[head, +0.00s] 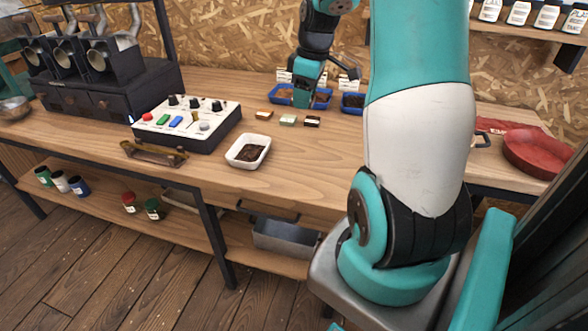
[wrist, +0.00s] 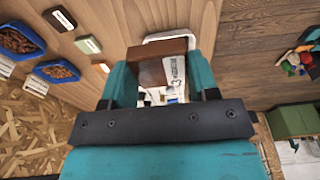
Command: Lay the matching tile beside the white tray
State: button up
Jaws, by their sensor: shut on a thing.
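My gripper (head: 301,100) points down in front of the blue trays in the head view. In the wrist view its teal fingers (wrist: 160,78) are shut on a brown tile (wrist: 150,68) with a white printed part beside it. The head view does not show the held tile clearly. The white tray (head: 231,156) holds dark beans and stands on the table to the lower left of my gripper. A white rim, apparently this tray (wrist: 181,37), shows behind the held tile. An orange-brown tile (head: 264,115), a pale green tile (head: 288,120) and a dark tile (head: 312,121) lie in a row.
Blue trays (head: 352,103) of beans with small cards stand at the back. A control box (head: 188,122) with knobs is left of the white tray, with a brass-coloured handle piece (head: 153,153) in front. A red pan (head: 538,152) is far right. Bare tabletop lies right of the white tray.

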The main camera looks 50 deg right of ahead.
aim_at(302, 166)
notch_tip(302, 166, down, 19)
jog(key=shift+f, duration=0.15)
jog(key=shift+f, duration=0.1)
jog(key=o, duration=1)
